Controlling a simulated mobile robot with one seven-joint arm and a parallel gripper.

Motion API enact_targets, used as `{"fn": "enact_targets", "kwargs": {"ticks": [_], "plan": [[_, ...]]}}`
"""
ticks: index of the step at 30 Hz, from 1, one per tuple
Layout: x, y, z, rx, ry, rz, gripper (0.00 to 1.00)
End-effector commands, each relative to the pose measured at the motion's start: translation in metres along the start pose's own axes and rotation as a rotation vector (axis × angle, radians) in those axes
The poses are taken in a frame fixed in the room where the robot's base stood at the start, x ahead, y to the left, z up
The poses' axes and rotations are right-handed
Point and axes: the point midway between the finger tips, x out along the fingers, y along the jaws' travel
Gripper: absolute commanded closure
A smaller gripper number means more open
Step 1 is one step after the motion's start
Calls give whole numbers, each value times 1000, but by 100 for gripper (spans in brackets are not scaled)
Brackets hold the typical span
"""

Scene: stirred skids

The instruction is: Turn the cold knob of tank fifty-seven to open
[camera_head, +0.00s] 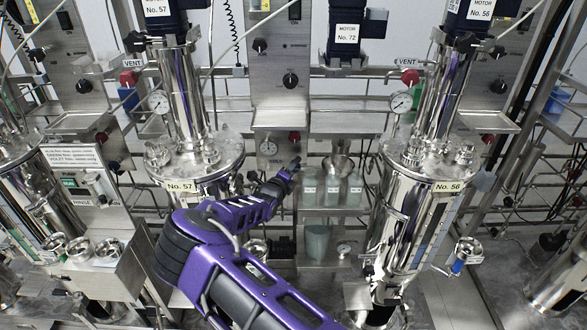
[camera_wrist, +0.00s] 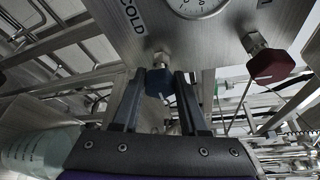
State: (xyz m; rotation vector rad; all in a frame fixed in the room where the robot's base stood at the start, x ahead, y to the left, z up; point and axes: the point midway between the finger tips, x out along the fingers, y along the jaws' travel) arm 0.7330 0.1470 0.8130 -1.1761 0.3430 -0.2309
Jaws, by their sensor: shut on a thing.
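Tank fifty-seven (camera_head: 185,163) is a shiny steel vessel left of centre in the head view, with a "No. 57" plate. In the wrist view, a dark blue knob (camera_wrist: 158,82) sits below the "COLD" label (camera_wrist: 132,15) on a steel panel. My gripper (camera_wrist: 160,92) is shut on this blue knob, with one dark finger on each side. In the head view, my gripper (camera_head: 289,168) is small, at the end of my purple arm, right of tank fifty-seven. I cannot make out the blue knob there. A white pointer mark shows at the knob's lower end.
A dark red knob (camera_wrist: 270,66) is on the same panel to the right, and a round gauge (camera_wrist: 197,5) is above. Green-tinted bottles (camera_head: 332,190) stand on a shelf right of my gripper. Tank fifty-six (camera_head: 405,205) is further right. Pipes run close around the panel.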

Motion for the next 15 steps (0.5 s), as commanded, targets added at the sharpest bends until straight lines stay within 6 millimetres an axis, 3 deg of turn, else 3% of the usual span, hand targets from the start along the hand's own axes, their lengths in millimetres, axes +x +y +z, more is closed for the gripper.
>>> {"fn": "enact_targets", "kwargs": {"ticks": [15], "plan": [[0, 3, 0, -330, -1, -137, 100]]}}
